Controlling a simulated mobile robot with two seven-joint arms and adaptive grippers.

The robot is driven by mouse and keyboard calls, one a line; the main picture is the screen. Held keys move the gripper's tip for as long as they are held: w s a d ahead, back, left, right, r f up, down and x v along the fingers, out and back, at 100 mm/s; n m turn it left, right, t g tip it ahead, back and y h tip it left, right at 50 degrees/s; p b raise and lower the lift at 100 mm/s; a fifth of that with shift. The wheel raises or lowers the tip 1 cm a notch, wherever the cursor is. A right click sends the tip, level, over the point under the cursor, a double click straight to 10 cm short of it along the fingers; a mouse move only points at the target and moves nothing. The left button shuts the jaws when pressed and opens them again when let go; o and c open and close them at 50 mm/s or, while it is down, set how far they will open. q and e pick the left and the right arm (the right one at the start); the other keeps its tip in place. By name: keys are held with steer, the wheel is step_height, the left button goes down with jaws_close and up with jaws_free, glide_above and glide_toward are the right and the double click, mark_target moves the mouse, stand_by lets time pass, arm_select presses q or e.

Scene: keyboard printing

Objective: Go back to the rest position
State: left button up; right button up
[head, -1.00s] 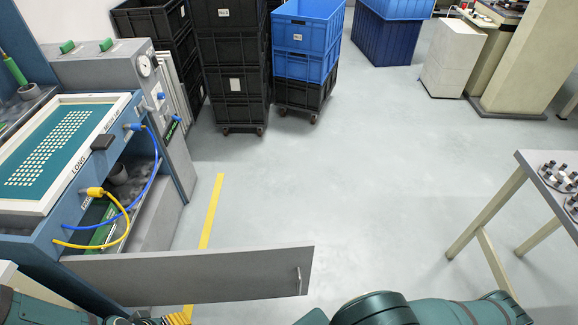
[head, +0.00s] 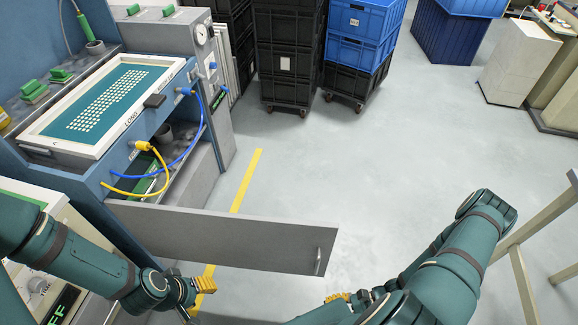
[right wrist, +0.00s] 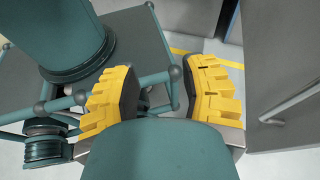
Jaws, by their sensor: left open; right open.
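My left gripper (head: 200,292) is at the lower left of the head view, with yellow finger pads, beside the open grey cabinet door (head: 225,242). It is open and I see nothing in it. My right gripper (head: 338,298) is at the bottom centre, mostly hidden behind my right arm, with only a bit of yellow showing. In the right wrist view the right gripper's yellow fingers (right wrist: 162,95) stand well apart with nothing held between them. The grey door with its handle is at the right of that view.
A blue printing machine (head: 85,178) with a framed teal screen (head: 103,100) stands at the left. Its yellow and blue hoses (head: 193,150) hang in front. Black crates (head: 290,60) and blue crates (head: 360,35) stand at the back. The middle floor is open. A table leg (head: 522,285) is at the right.

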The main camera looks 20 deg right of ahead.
steer(key=w+a+r+n+g+h, duration=0.1)
steer(key=w+a+r+n+h, duration=0.9)
steer(key=w+r+n, duration=0.5)
steer(key=a+n, duration=0.2)
steer(key=n, duration=0.1)
steer(key=shift+d+r, duration=0.1)
steer(key=shift+d, duration=0.1)
stand_by(1.7)
